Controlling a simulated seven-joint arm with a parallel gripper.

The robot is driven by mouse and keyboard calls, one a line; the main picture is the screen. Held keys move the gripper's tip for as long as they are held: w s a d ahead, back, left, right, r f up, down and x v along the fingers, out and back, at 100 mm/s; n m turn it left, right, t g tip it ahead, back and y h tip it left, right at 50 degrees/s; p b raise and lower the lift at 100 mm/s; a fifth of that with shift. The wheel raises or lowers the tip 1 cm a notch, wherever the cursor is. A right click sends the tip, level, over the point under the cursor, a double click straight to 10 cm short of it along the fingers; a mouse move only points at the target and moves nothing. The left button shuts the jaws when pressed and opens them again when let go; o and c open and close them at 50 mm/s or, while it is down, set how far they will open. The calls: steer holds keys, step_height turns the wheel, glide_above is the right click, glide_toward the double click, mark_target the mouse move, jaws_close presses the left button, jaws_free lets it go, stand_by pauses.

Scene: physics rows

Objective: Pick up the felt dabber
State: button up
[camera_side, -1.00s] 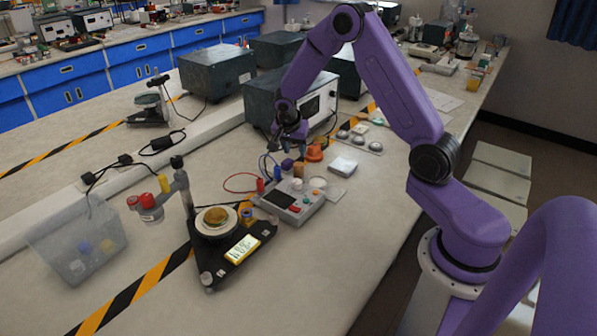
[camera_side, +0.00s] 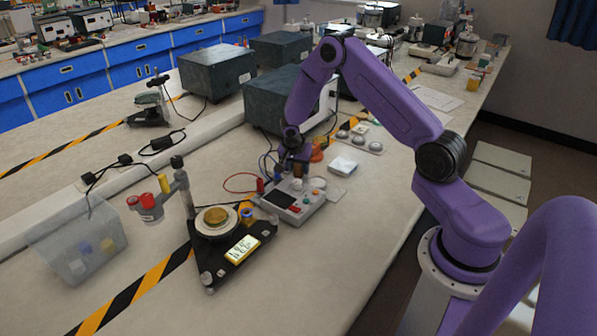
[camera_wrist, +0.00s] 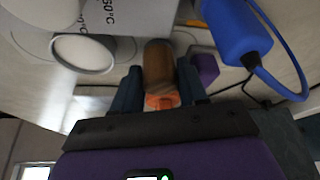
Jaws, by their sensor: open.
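A brown upright cylinder (camera_wrist: 158,62), which looks like the felt dabber, stands between the two fingers of my gripper (camera_wrist: 159,84) in the wrist view. The fingers are open on either side of it; I cannot tell whether they touch it. An orange part (camera_wrist: 162,102) shows at its near end, and I cannot tell whether it belongs to it. In the side view my gripper (camera_side: 294,171) is low behind the grey device and largely hides the cylinder.
A purple block (camera_wrist: 205,68) and a blue plug with a cable (camera_wrist: 236,32) are close to the right finger in the wrist view. A round white-topped cup (camera_wrist: 82,53) is left. In the side view, the grey device (camera_side: 297,205) and an orange item (camera_side: 318,153) are nearby.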

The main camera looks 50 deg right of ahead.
steer(key=c, duration=0.7)
steer(key=shift+o, duration=0.2)
steer(key=shift+r, duration=0.5)
step_height(320, 180, up, 2)
steer(key=shift+w+r, duration=0.1)
steer(key=s+a+r, duration=0.2)
steer(key=s+r, duration=0.3)
steer(key=s, duration=0.1)
steer(key=s+a+r, duration=0.2)
steer(key=s+r, duration=0.2)
steer(key=s, duration=0.3)
steer(key=shift+s+a+r, duration=0.15)
steer(key=shift+a+r, duration=0.25)
